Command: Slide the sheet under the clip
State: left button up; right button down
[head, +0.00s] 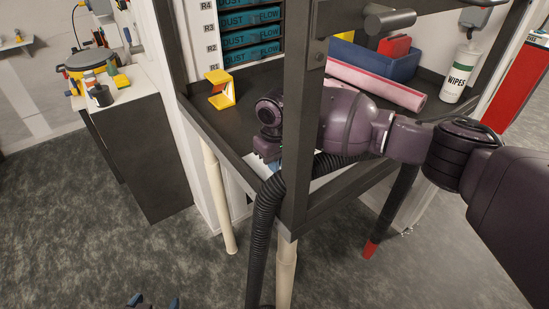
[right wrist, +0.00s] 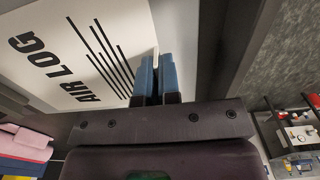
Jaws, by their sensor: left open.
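The white sheet (right wrist: 55,72), printed "AIR LOG" with black lines, fills the upper left of the right wrist view. In the head view only pale pieces of it show behind the post and hose. My right gripper (right wrist: 159,58) has its blue fingers close together over the sheet's right edge. Whether they press on it or pinch it is hard to see. In the head view the right gripper (head: 272,165) is low over the bench's front corner, partly hidden. My left gripper (head: 153,301) is open and empty at the bottom edge, above the floor. I cannot make out the clip.
A dark post (head: 302,130) and black hose (head: 264,225) stand before the bench. A yellow bracket (head: 219,88), pink roll (head: 385,85), blue bin (head: 365,58) and wipes tub (head: 461,73) are on it. A dark cabinet (head: 150,150) stands left.

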jog(key=shift+w+d+f+p, duration=0.15)
jog(key=shift+w+d+p, duration=0.15)
jog(key=shift+w+d, duration=0.45)
jog(key=shift+w+d+f, duration=0.1)
jog(key=shift+w+d, duration=0.35)
jog(key=shift+d, duration=0.4)
jog(key=shift+f, duration=0.2)
jog(key=shift+s+f+p, duration=0.1)
jog(key=shift+f+p, duration=0.05)
jog(key=shift+p, duration=0.6)
dwell(1.9)
jog(key=c, duration=1.3)
grip_release()
jog(key=shift+o, duration=0.2)
